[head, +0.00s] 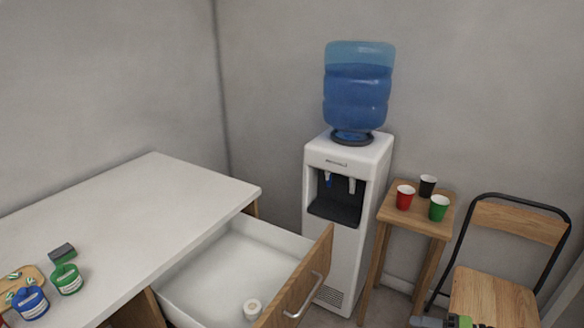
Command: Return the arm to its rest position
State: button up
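No gripper fingers show in the head view. A small grey and green part (447,321) is cut off by the bottom edge, in front of the chair; I cannot tell whether it belongs to my arm. The drawer (300,285) under the white counter (130,215) is pulled open. A white roll-like item (252,308) lies in the drawer near its front.
A water dispenser (345,165) with a blue bottle stands behind the drawer. Right of it, a wooden stool (415,222) holds a red cup (404,198), a black cup (427,187) and a green cup (438,208). A chair (490,295) stands at right. Small containers (67,279) sit on the counter's left.

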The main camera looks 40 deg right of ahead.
jog(key=w+a+r+n+g+p, duration=0.25)
jog(key=w+a+r+g, duration=0.35)
jog(key=w+a+r, duration=0.3)
jog(key=w+a+r+n+g+p, duration=0.2)
jog(key=w+a+r+n+g, duration=0.35)
jog(key=w, duration=0.55)
jog(key=s+a+r+n+h+p, duration=0.1)
jog(key=a+r+h+p, duration=0.15)
jog(key=a+r, duration=0.55)
jog(key=s+a+r+n+h+p, duration=0.1)
jog(key=a+r+n+h, duration=0.3)
jog(key=a, duration=0.7)
jog(key=s+a+r+t+p, duration=0.2)
jog(key=s+a+r+t, duration=0.1)
jog(key=s+r, duration=0.3)
jog(key=s+a, duration=0.1)
jog(key=s, duration=0.1)
jog(key=shift+s, duration=0.4)
